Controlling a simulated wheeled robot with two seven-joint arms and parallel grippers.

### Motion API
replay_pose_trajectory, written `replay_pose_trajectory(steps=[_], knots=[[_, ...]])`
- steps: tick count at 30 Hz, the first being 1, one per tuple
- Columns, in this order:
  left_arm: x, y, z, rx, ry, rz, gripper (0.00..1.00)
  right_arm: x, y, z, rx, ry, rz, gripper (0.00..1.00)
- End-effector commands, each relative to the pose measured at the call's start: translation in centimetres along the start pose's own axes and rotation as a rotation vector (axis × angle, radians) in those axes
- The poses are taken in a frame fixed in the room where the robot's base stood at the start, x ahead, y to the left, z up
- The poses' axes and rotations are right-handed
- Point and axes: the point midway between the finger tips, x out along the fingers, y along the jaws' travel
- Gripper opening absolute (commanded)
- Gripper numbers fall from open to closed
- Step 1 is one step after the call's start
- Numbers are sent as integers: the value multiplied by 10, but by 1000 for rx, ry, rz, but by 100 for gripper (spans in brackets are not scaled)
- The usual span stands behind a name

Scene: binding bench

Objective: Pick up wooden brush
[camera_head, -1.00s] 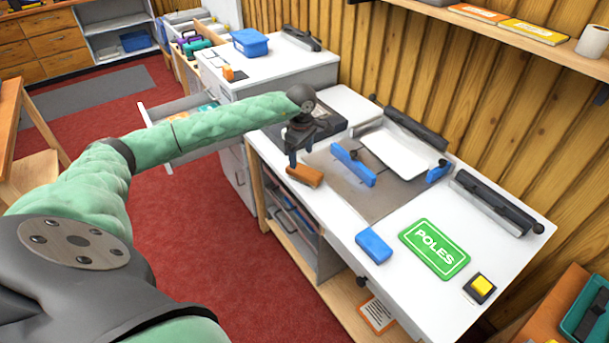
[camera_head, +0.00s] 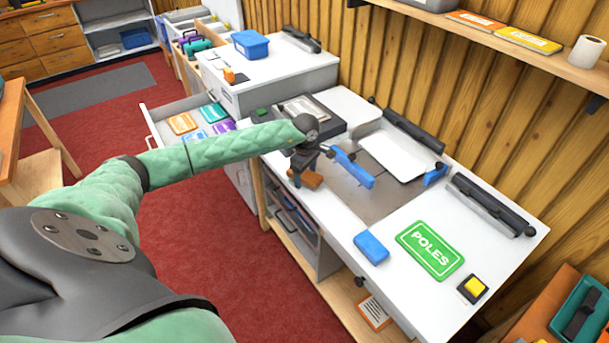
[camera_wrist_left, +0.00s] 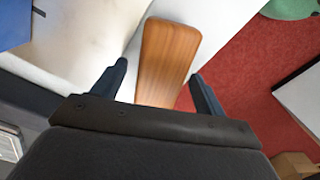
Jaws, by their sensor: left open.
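The wooden brush (camera_head: 309,179) is a brown block lying at the front edge of the white bench, partly hidden behind my left gripper (camera_head: 299,177) in the head view. In the left wrist view the brush (camera_wrist_left: 166,62) shows its orange-brown wood top between the two dark fingers of my left gripper (camera_wrist_left: 158,75). The fingers are apart, one on each side of the brush. I see gaps between the fingers and the wood. My right gripper is not in view.
A drawer (camera_head: 162,147) with coloured packets stands open at the left. Red floor lies in front.

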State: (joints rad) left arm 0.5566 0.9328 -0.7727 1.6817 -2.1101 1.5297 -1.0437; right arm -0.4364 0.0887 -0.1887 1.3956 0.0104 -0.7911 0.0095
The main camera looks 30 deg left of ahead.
Motion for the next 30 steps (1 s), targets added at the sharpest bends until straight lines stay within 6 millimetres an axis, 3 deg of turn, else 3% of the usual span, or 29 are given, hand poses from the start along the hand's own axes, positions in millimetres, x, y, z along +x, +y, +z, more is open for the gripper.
replay_pose_trajectory(steps=[10, 18, 20, 30], knots=[[4, 0, 0, -1, 0, 0, 73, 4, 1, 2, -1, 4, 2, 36], [4, 0, 0, -1, 0, 1, 22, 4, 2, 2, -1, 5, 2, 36], [4, 0, 0, -1, 0, 1, 18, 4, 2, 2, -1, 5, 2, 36], [-1, 1, -1, 0, 1, 3, 18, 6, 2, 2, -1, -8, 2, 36]])
